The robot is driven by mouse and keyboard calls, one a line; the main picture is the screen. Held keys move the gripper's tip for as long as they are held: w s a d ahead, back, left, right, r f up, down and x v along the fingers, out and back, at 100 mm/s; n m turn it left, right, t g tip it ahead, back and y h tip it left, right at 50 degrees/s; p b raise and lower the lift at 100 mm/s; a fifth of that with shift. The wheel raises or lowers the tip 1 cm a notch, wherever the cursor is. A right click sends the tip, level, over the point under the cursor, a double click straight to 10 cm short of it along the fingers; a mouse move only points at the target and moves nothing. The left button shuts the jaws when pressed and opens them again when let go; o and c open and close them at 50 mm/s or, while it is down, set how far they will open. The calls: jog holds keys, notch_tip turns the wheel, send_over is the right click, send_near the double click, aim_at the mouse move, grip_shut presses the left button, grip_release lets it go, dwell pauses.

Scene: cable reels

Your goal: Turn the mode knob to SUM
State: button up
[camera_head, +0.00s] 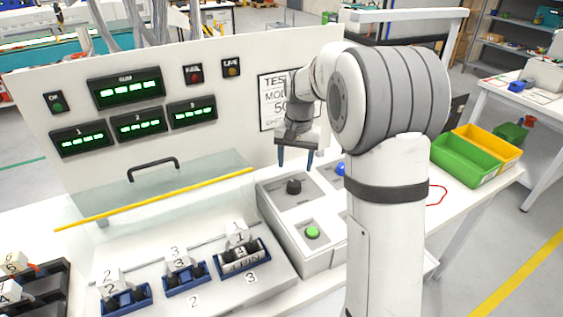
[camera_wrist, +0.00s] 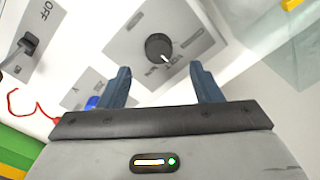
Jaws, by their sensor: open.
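The mode knob (camera_head: 293,187) is a black round knob on the upper plate of the grey control box (camera_head: 266,207). In the wrist view the knob (camera_wrist: 159,47) shows a white pointer line aimed toward the lower right of the picture, near small lettering too blurred to read surely. My gripper (camera_head: 296,163) is above the knob, with its two blue fingers pointing down and apart. In the wrist view the open fingers (camera_wrist: 160,80) frame a space just below the knob, with nothing between them. The gripper does not touch the knob.
A green button (camera_head: 312,232) sits in front of the knob, and a blue button (camera_head: 340,169) is to its right. A clear cover with a yellow edge (camera_head: 160,197) stands left of the box. Blue holders with numbered blocks (camera_head: 185,278) lie in front. Green (camera_head: 466,160) and yellow bins are right.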

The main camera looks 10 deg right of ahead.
aim_at(294, 183)
jog(key=shift+w+d+f, duration=0.2)
jog(key=shift+w, duration=0.1)
jog(key=shift+s+f, duration=0.1)
jog(key=shift+f, duration=0.25)
notch_tip(294, 183, down, 7)
jog(key=shift+a+r+p, duration=0.15)
jog(key=shift+r+p, duration=0.05)
jog(key=shift+p, duration=0.2)
jog(key=shift+c, duration=0.5)
